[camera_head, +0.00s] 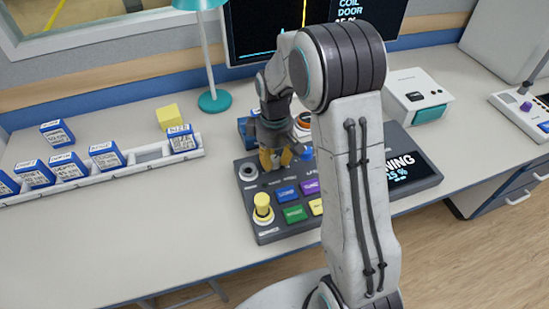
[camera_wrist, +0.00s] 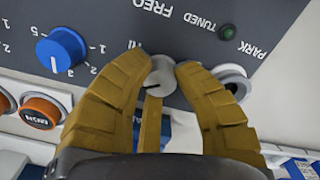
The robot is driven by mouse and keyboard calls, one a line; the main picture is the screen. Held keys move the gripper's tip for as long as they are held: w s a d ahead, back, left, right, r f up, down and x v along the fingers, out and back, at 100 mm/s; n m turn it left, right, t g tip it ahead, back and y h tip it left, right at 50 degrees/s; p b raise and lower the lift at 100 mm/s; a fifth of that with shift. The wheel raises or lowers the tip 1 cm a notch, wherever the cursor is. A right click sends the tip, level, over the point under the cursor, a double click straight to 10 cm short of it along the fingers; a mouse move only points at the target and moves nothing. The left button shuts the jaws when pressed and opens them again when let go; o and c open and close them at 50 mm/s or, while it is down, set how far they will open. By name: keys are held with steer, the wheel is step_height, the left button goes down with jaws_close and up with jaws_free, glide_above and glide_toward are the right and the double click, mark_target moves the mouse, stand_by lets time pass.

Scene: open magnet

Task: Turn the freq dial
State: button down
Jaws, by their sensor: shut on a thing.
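The freq dial (camera_wrist: 160,74) is a small silver-grey knob with a dark pointer line, beside the printed word FREQ in the wrist view. My gripper (camera_wrist: 158,80) is shut on it, with one yellow-brown finger on each side. In the head view my gripper (camera_head: 275,160) points down at the back left part of the dark grey console (camera_head: 262,228); there the dial is hidden by the fingers. A green TUNED lamp (camera_wrist: 228,32) sits beyond the dial, and its lit state is unclear.
A blue dial (camera_wrist: 61,49) with a white pointer and an orange button (camera_wrist: 40,111) lie left of my fingers. A round grey part (camera_wrist: 232,82) near PARK is close on the right. A yellow-topped knob (camera_head: 262,205) stands at the console's front left.

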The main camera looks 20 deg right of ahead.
mark_target(274, 159)
steer(key=c, duration=0.9)
jaws_free()
step_height(274, 159, up, 12)
stand_by(0.4)
